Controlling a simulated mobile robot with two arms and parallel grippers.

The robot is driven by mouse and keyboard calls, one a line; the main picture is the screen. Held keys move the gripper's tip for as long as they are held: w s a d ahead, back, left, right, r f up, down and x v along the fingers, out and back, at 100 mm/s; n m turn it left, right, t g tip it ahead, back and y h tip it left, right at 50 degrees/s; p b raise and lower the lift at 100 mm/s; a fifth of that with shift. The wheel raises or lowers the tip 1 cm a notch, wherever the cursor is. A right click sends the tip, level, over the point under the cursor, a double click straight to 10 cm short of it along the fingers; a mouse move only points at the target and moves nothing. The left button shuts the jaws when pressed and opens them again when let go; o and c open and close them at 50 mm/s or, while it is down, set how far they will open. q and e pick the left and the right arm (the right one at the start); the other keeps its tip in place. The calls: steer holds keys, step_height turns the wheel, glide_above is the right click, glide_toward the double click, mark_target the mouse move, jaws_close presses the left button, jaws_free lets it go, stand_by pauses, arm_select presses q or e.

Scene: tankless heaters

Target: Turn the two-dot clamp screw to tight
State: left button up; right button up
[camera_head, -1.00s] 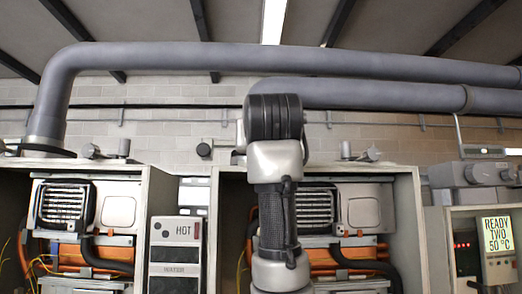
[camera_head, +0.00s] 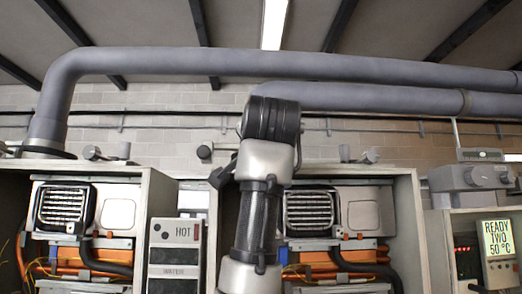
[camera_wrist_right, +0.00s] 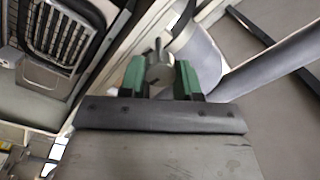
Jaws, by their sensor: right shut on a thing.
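In the right wrist view my right gripper (camera_wrist_right: 160,78) has its two green fingers closed around a small grey metal piece with a short bar on top (camera_wrist_right: 157,62), which looks like a clamp screw. No dot marks can be made out on it. In the head view my arm stands upright in front of the middle heater and hides whatever is behind it; the fingers are not visible there. My left gripper is not in view.
Large grey pipes (camera_head: 300,62) run across above the cabinets. The open middle heater cabinet (camera_head: 405,215) holds a grille and hoses. A HOT panel (camera_head: 176,250) stands left of it. A lit display (camera_head: 497,237) reads READY TWO 50 °C at the right.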

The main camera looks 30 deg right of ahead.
steer(key=shift+m, duration=1.1)
steer(key=o, duration=0.9)
steer(key=shift+s, duration=0.1)
steer(key=shift+o, duration=0.2)
steer(key=b+v, duration=0.5)
steer(key=v, duration=0.5)
steer(key=shift+s+a, duration=0.25)
steer(key=shift+s, duration=0.05)
